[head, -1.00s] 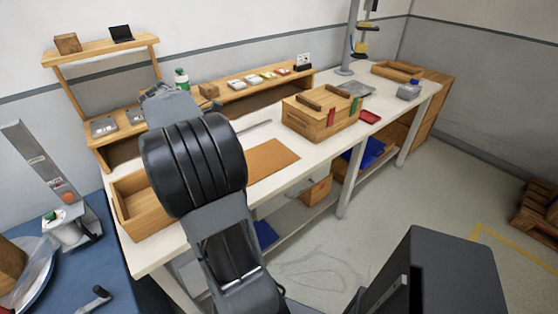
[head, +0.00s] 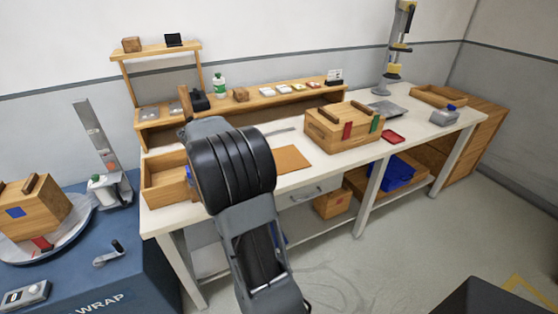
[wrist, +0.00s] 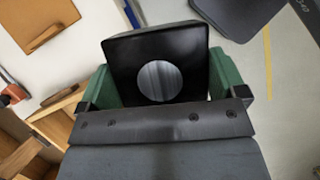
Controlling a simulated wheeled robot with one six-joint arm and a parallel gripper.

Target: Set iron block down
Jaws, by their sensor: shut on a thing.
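In the wrist view, my gripper (wrist: 160,85) has its green fingers on either side of a black block, which I take to be the iron block (wrist: 150,48). The block has a square face with a round grey metallic disc in it. My gripper is shut on it. In the head view, my own arm covers the gripper and the block. The white workbench (head: 345,158) runs across the head view, with a tan mat (head: 291,158) on it. The mat also shows at the upper left of the wrist view (wrist: 40,22).
An open wooden tray (head: 163,190) stands at the bench's left end. A handled wooden box (head: 335,137) and a red tray (head: 393,137) stand right of the mat. A blue wrap station (head: 130,265) is at the left. Bare bench shows near the mat.

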